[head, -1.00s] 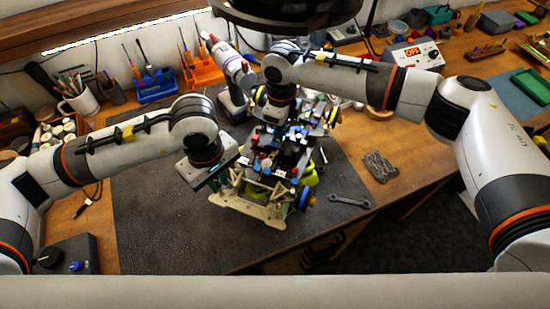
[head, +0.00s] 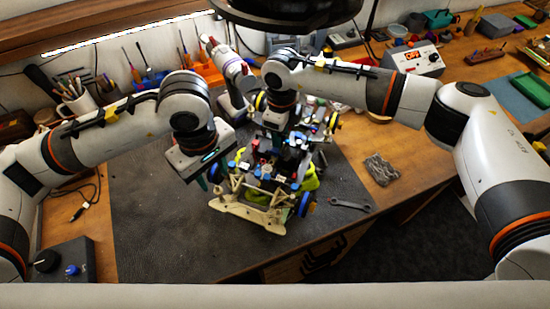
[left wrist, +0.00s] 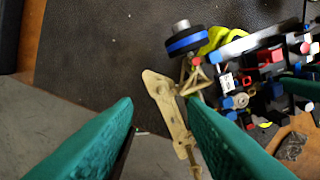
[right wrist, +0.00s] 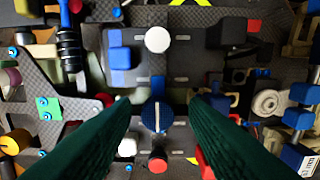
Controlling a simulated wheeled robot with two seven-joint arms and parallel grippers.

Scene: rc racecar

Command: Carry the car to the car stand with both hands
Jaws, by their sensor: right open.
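The RC car (head: 250,212) sits on the dark mat with its beige bumper plate toward me. Its blue-rimmed wheel shows at lower right, and colourful parts cover the chassis. My left gripper (head: 208,180) is above the car's left near side. In the left wrist view, its green fingers (left wrist: 160,107) are apart, with the beige bumper (left wrist: 165,98) showing between the tips. My right gripper is over the far part of the car, its fingers mostly hidden in the head view. In the right wrist view, its fingers (right wrist: 160,108) are apart above the chassis (right wrist: 180,62). I cannot make out a car stand.
A wrench (head: 350,205) and a grey crumpled item (head: 381,170) lie right of the car. A control box with a knob (head: 62,265) is at the left. Tools, a mug and a power supply (head: 415,58) line the back. The mat's left part (head: 150,225) is clear.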

